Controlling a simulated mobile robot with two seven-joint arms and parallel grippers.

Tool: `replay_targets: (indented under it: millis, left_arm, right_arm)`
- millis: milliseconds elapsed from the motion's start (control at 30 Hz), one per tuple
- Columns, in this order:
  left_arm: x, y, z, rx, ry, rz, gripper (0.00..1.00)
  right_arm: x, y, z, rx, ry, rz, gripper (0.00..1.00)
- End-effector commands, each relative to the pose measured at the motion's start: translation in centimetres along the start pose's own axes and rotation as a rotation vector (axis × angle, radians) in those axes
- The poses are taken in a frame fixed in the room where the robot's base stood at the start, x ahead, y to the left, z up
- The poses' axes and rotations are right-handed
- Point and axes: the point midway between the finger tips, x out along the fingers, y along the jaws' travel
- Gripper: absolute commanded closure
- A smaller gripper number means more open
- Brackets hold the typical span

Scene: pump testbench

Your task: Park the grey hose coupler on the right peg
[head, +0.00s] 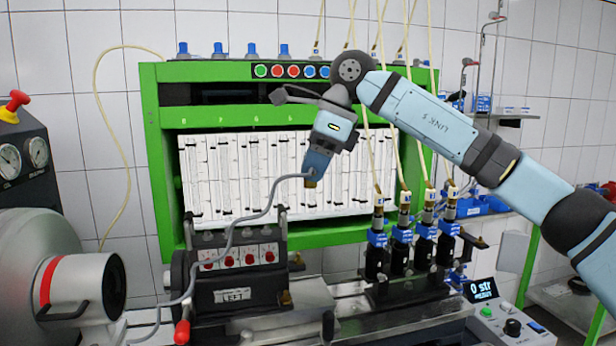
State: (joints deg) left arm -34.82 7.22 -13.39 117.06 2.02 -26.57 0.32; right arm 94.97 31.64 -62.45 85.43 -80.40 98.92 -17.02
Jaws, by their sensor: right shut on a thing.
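My right gripper (316,168) hangs in front of the white flow-tube panel, above the black pump block. It points down and is shut on the hose coupler (310,183), of which only a small brassy end shows below the fingers. The grey hose (238,229) leaves the fingers to the left, then sags down past the pump block to the lower left. The coupler is in the air, apart from the bench. I cannot make out for certain which post is the right peg. My left gripper is not in view.
Several black-and-blue valves (402,245) with upright hoses stand to the right. A green frame (160,160) surrounds the panel. A control box (500,325) is at lower right, a grey motor (40,270) at left.

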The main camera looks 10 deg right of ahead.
Motion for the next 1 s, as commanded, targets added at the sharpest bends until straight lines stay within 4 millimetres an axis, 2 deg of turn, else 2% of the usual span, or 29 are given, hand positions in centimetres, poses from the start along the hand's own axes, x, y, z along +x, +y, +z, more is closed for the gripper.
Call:
replay_targets:
  millis: [167, 700, 1000]
  left_arm:
    - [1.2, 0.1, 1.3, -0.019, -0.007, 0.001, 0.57]
    - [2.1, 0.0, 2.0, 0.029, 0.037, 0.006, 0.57]
    - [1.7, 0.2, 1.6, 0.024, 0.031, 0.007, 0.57]
  right_arm:
    - [0.0, 2.7, -0.8, -0.002, -0.001, -0.003, 1.0]
    - [-0.8, 10.4, -2.6, -0.003, 0.001, -0.003, 1.0]
    - [0.6, 11.5, 2.0, -0.003, 0.001, 0.0, 1.0]
